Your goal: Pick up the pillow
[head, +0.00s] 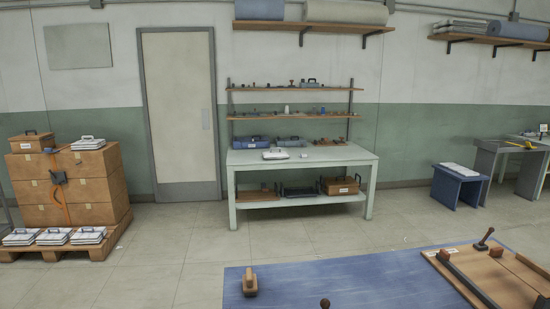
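I cannot make out a pillow anywhere in the head view. Neither of my grippers shows in it.
A blue surface (310,280) fills the bottom, bearing a wooden handled block (249,283) and a wooden board (505,279). A pale workbench (232,158) stands at the back wall. Stacked boxes (65,185) on a pallet (85,249) are left. Open tiled floor (170,250) lies between.

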